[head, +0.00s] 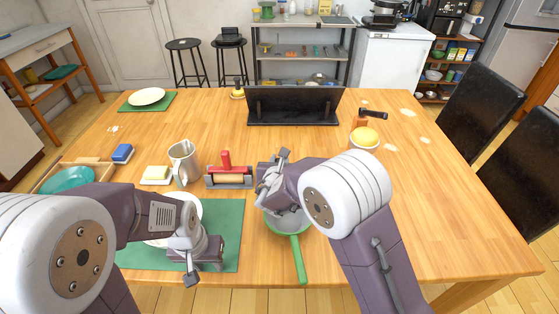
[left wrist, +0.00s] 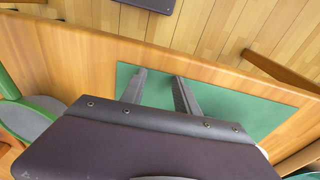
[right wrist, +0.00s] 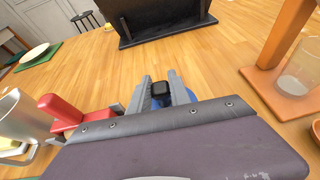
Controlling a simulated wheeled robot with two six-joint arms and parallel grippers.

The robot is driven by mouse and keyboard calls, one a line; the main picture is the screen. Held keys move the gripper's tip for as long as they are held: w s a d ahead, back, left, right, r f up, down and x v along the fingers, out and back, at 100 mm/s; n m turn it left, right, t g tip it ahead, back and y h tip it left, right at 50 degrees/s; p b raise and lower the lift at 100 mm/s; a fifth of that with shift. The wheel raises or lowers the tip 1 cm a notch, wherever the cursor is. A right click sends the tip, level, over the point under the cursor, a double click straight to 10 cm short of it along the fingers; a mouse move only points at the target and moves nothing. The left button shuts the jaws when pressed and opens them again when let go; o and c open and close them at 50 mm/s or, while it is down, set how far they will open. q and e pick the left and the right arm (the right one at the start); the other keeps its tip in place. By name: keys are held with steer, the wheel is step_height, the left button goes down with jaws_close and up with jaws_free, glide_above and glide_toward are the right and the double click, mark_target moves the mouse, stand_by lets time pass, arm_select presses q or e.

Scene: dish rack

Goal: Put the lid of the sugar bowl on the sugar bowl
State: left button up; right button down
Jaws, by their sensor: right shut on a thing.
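My right gripper (right wrist: 160,92) is shut on a black knob (right wrist: 160,88) with a blue round part under it, which looks like the lid. In the head view my right gripper (head: 270,178) is above the pan, and the lid is hidden there. I cannot pick out the sugar bowl for certain; my right arm hides part of the table. My left gripper (left wrist: 160,90) is open and empty over the green mat (left wrist: 240,115). In the head view it (head: 192,272) points down near the front edge.
A red-handled tool (head: 227,165), a metal jug (head: 183,160) and a butter dish (head: 156,174) stand left. The middle back is clear before a black rack (head: 294,105).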

arm_select(q)
steer(key=shift+s+f, duration=0.2)
steer(key=shift+f, duration=0.05)
arm_select(e)
steer(key=shift+s+f, duration=0.1)
steer(key=shift+s, duration=0.05)
arm_select(q)
steer(key=shift+d, duration=0.1)
arm_select(e)
steer(key=c, duration=1.1)
jaws_free()
arm_select(q)
steer(key=shift+s, duration=0.1)
arm_select(e)
steer(key=shift+s, duration=0.1)
